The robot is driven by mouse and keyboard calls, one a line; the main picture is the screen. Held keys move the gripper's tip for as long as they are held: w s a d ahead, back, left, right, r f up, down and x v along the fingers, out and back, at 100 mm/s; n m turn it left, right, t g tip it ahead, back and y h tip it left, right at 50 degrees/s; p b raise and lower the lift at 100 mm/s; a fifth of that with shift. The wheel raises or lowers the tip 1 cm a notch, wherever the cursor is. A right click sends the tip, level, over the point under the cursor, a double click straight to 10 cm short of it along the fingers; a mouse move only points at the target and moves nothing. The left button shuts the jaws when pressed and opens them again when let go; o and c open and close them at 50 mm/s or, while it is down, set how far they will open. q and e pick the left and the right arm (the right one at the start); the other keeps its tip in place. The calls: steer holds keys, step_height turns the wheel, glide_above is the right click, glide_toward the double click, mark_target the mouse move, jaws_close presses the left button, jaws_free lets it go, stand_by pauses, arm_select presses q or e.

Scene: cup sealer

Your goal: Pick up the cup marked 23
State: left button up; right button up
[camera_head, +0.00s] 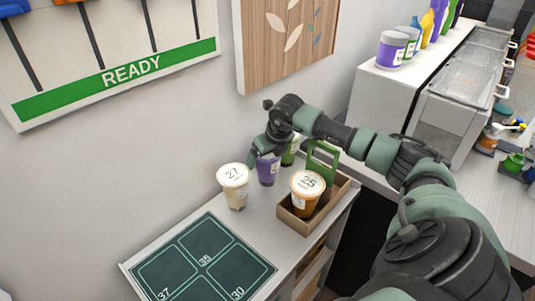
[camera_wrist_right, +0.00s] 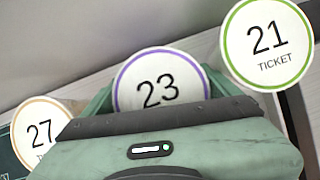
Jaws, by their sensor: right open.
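The cup marked 23 (camera_wrist_right: 160,85) has a white lid with a purple ring in the right wrist view. In the head view it is the purple cup (camera_head: 267,172), standing on the counter with its top hidden by my right gripper (camera_head: 265,153). The gripper is open and comes down over this cup. In the wrist view its green fingers show at both sides of the lid; whether they touch the cup I cannot tell. My left gripper is not in view.
Cup 27 (camera_head: 234,187) stands just left of cup 23, and cup 21 (camera_wrist_right: 267,45), green-ringed, close on the other side. Cup 25 (camera_head: 306,192) sits in a wooden carrier (camera_head: 296,221) with a green handle. A dark numbered mat (camera_head: 205,262) lies in front, with no cups on it.

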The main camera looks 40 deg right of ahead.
steer(key=c, duration=1.3)
steer(key=shift+r, duration=0.1)
steer(key=c, duration=0.4)
steer(key=shift+o, duration=0.2)
